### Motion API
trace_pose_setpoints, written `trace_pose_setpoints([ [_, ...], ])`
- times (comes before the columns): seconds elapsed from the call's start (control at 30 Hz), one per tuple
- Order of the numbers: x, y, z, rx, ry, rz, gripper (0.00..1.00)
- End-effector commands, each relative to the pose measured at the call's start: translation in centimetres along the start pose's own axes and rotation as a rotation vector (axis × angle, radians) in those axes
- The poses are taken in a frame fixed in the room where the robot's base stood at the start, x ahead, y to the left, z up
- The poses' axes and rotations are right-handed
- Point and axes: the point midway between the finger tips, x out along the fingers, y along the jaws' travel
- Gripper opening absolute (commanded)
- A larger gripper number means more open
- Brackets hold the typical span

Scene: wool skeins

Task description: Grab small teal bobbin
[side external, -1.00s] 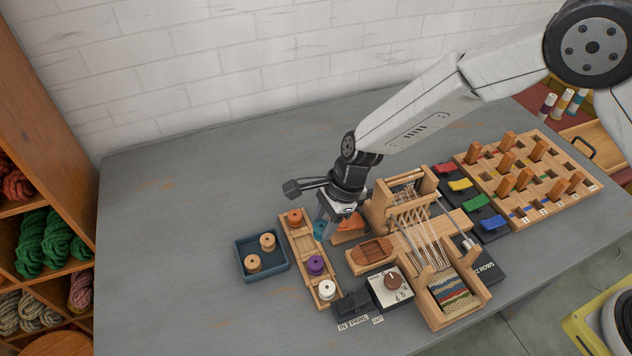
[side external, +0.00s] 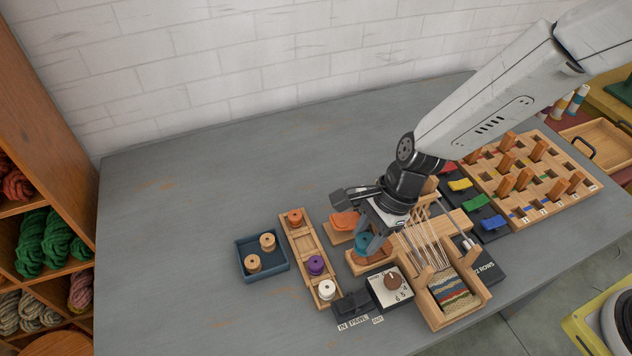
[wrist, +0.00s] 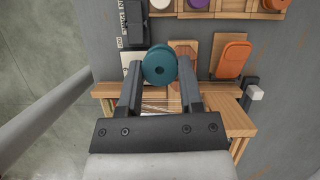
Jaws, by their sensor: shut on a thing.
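The small teal bobbin (wrist: 159,65) is between the fingertips of my gripper (wrist: 160,75) in the wrist view. My gripper is shut on it. In the side view the teal bobbin (side external: 369,244) hangs below my gripper (side external: 372,238), over or just beside the wooden shuttle block (side external: 366,262) at the loom's left. I cannot tell its exact height. The wooden bobbin rack (side external: 304,250) holds an orange bobbin (side external: 295,217), a purple bobbin (side external: 315,265) and a white bobbin (side external: 327,290).
The loom (side external: 441,305) stands right of the block, with a dial box (side external: 378,293) in front. A blue tray (side external: 246,275) holds two tan bobbins. A peg board (side external: 560,203) stands right. The table's left side is clear.

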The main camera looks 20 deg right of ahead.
Motion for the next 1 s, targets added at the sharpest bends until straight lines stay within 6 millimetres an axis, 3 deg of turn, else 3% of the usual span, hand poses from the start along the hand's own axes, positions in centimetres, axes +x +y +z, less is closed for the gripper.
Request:
trace_pose_setpoints([
  [0.57, -0.1, 0.0, 0.0, -0.001, 0.000, 0.000, 0.00],
  [1.0, -1.9, 0.0, 0.8, -0.002, -0.001, -0.001, 0.00],
])
